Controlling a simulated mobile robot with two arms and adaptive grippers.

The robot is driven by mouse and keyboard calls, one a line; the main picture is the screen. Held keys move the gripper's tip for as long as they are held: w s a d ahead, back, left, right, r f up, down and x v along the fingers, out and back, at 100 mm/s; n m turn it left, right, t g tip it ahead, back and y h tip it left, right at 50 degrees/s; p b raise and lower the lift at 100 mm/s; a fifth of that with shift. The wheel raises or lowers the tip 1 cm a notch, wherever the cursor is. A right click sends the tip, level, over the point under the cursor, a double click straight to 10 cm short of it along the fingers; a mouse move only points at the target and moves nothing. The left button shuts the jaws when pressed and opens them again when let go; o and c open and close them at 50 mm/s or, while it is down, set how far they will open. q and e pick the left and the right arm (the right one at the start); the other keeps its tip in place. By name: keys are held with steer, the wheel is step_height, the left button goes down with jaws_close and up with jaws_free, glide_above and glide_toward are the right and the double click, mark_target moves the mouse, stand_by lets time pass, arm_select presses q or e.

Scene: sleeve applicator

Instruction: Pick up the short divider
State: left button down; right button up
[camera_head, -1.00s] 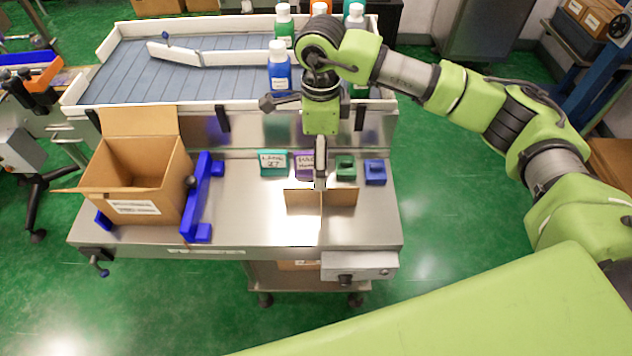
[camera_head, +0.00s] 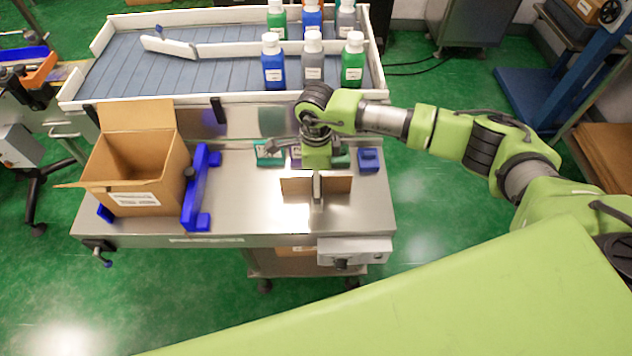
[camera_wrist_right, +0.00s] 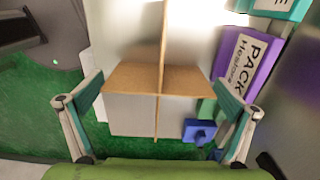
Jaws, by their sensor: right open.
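A brown cardboard divider (camera_head: 336,185) stands upright on the metal table (camera_head: 255,205), near its front right part. In the right wrist view it shows as two thin crossed panels (camera_wrist_right: 184,78), one running up the picture and one across. I cannot tell for sure which panel is the short one. My right gripper (camera_head: 317,188) is above the divider and hides its middle in the head view. In the wrist view its fingers (camera_wrist_right: 158,106) are wide apart, one on each side of the divider, with nothing held. My left gripper is not in view.
An open cardboard box (camera_head: 140,175) stands at the left in a blue frame (camera_head: 197,190). Behind the divider are a teal block (camera_head: 268,153), a purple block (camera_wrist_right: 240,60) and a blue block (camera_head: 369,160). A conveyor (camera_head: 150,78) with several bottles lies at the back.

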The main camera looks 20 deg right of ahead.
steer(key=c, duration=0.9)
steer(key=shift+o, duration=0.2)
steer(key=shift+r, duration=0.1)
